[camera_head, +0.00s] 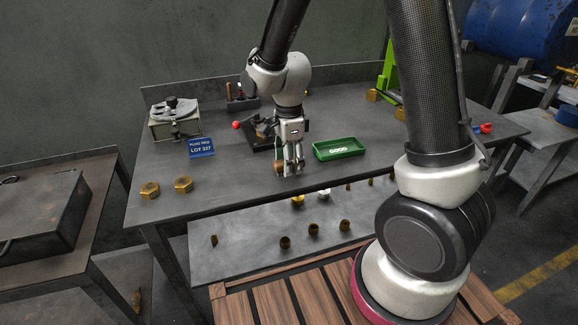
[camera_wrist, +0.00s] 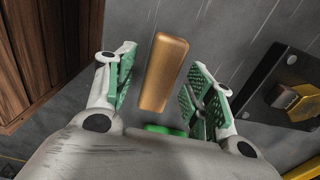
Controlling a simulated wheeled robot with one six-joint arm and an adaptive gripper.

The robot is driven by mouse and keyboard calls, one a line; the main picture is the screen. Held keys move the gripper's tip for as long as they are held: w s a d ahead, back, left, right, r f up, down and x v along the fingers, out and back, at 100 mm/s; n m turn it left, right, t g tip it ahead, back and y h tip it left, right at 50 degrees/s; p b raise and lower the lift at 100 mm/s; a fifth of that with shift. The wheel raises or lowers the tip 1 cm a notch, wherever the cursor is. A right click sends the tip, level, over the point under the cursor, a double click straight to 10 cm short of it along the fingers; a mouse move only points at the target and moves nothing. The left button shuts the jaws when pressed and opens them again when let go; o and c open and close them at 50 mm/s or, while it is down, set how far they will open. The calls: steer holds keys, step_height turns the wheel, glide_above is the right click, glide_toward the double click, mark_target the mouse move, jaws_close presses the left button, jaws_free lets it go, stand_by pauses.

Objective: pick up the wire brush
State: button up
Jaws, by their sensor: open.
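A tan, wooden-looking block, which I take for the wire brush (camera_wrist: 163,72), lies on the grey table between my fingers in the wrist view. Its bristles cannot be made out. In the head view a small brown part of it (camera_head: 277,165) shows beside my fingertips. My gripper (camera_head: 292,169) points down low over the table, left of the green tray. In the wrist view my gripper (camera_wrist: 160,70) is open, its green-padded fingers on either side of the block with gaps. Whether the fingertips reach the block's height is unclear.
A green tray marked GOOD (camera_head: 339,149) stands right of my gripper. A dark fixture (camera_head: 262,135) stands close behind it; a dark plate with a brass hex part (camera_wrist: 300,100) shows right in the wrist view.

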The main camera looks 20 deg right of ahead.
steer(key=shift+f, duration=0.45)
steer(key=shift+c, duration=0.4)
steer(key=c, duration=1.1)
step_height(320, 180, up, 10)
steer(key=shift+r, duration=0.1)
